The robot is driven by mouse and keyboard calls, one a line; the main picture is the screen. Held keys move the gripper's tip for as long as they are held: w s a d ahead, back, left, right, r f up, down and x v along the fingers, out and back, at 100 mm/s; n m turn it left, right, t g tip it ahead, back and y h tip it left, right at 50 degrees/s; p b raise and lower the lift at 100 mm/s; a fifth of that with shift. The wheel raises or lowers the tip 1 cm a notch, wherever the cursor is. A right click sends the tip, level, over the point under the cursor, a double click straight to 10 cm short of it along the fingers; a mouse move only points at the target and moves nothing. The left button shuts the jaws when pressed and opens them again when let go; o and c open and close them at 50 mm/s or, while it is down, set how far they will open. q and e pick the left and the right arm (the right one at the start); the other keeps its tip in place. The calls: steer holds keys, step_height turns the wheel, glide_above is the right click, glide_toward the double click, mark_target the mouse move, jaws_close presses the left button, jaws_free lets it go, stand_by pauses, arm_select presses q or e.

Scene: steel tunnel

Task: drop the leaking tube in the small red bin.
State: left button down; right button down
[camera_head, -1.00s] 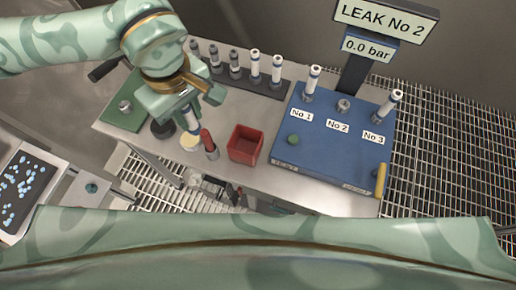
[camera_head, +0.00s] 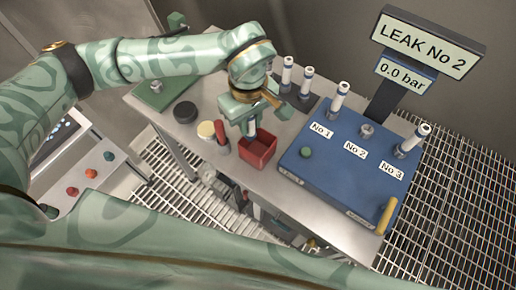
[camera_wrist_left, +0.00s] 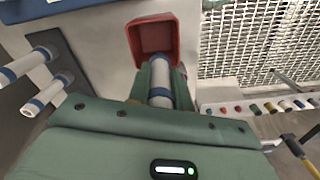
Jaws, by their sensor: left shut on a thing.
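My left gripper (camera_head: 246,122) is shut on a white tube with a blue band (camera_head: 252,129), pointing down. In the left wrist view the tube (camera_wrist_left: 161,84) lies between the fingers, its far end toward the bin's opening. The small red bin (camera_head: 256,157) is an open box on the bench, right under the gripper; it also shows in the left wrist view (camera_wrist_left: 136,40). Whether the tube's tip is inside the rim is hard to tell. The sign (camera_head: 428,45) reads LEAK No 2. My right gripper is not in view.
The blue test block (camera_head: 335,180) to the right holds tubes at No 1 (camera_head: 339,98) and No 3 (camera_head: 414,138); No 2 (camera_head: 366,131) has none. A tube rack (camera_head: 308,104) stands behind. A red-handled tool (camera_head: 220,133) stands left of the bin.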

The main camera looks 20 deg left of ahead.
arm_select(q)
steer(key=c, duration=1.2)
jaws_free()
step_height(320, 180, up, 16)
steer(key=p, duration=0.2)
steer(key=shift+r+p, duration=0.15)
steer(key=shift+p, duration=0.25)
